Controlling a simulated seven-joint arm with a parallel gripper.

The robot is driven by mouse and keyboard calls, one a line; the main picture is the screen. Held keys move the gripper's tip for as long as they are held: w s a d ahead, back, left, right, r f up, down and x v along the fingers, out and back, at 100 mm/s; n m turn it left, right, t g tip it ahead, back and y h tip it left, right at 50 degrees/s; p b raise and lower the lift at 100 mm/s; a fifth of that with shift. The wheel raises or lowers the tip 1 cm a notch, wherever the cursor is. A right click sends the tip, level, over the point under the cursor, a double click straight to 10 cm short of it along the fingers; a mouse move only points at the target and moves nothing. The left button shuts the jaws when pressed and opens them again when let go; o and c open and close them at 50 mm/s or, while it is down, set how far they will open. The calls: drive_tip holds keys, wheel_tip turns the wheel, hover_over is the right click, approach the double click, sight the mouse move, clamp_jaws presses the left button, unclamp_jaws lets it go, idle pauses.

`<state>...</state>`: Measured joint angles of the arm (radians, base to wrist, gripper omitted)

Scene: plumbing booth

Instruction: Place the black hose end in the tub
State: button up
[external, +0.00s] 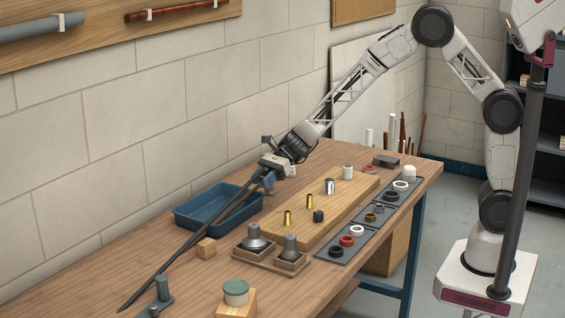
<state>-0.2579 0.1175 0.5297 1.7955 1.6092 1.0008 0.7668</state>
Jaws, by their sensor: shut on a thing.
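The black hose (190,246) is a long thin dark strand. It slants from my gripper (268,178) down to the left, to a tip low on the table near the front left. My gripper is shut on the hose near its upper right end, above the right side of the tub. The blue tub (185,223) is a shallow rectangular tray on the table near the wall. The hose crosses in front of the tub's left part in this view. The exact grip on the hose is too small to make out.
A wooden board (335,208) with brass and white fittings lies right of the tub. A dark parts tray (354,241) with rings lies along the edge. A wooden holder (283,266) with grey cones, a wood block (206,249) and a green-lidded jar (236,292) stand in front.

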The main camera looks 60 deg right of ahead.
sight(234, 288)
drive_tip(key=s+a+r+n+g, duration=0.2)
drive_tip(key=s+a, duration=0.9)
drive_tip(key=a, duration=0.2)
drive_tip(key=s+a+r+n+g, duration=0.2)
drive_tip(key=s+a, duration=1)
drive_tip(key=a, duration=0.1)
drive_tip(key=s+a+r+n+g, duration=0.2)
drive_tip(key=s+a, duration=0.9)
drive_tip(key=a, duration=0.1)
drive_tip(key=shift+s+a+r+g+h, duration=0.25)
drive_tip(key=shift+s+a+g+h, duration=0.05)
drive_tip(key=shift+a+g, duration=0.1)
drive_tip(key=w+a, duration=0.2)
drive_tip(key=a, duration=0.2)
drive_tip(key=w+a+f, duration=0.1)
drive_tip(key=w+a, duration=0.2)
drive_tip(key=a, duration=0.2)
drive_tip(key=w+a, duration=0.2)
drive_tip(key=a, duration=0.3)
drive_tip(key=shift+w+f, duration=0.2)
drive_tip(key=shift+w, duration=0.15)
drive_tip(key=shift+f, duration=1.8)
drive_tip(key=shift+f, duration=0.1)
drive_tip(key=o, duration=0.9)
